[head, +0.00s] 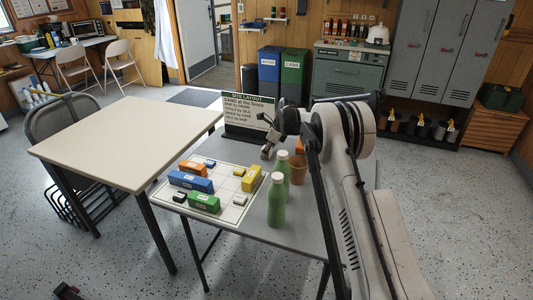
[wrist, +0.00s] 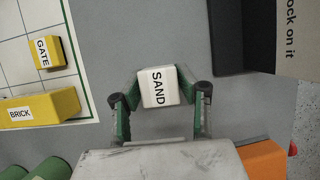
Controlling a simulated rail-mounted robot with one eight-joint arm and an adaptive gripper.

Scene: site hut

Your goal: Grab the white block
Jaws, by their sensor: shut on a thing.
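The white block (wrist: 158,87) has the label SAND on its top. It sits between the two fingers of my gripper (wrist: 160,97) in the wrist view, and the gripper is shut on it. I cannot tell whether it rests on the grey table (wrist: 190,25) or is just above it. In the head view my gripper (head: 268,147) is over the table, in front of the sign (head: 247,116) and right of the white layout board (head: 227,212). The block is too small to make out there.
The board carries a yellow brick block (head: 252,178), a blue block (head: 191,181), a green block (head: 204,202) and other small blocks. Two green bottles (head: 277,204) and an orange-brown pot (head: 298,172) stand near my arm. A beige table (head: 125,138) adjoins at left.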

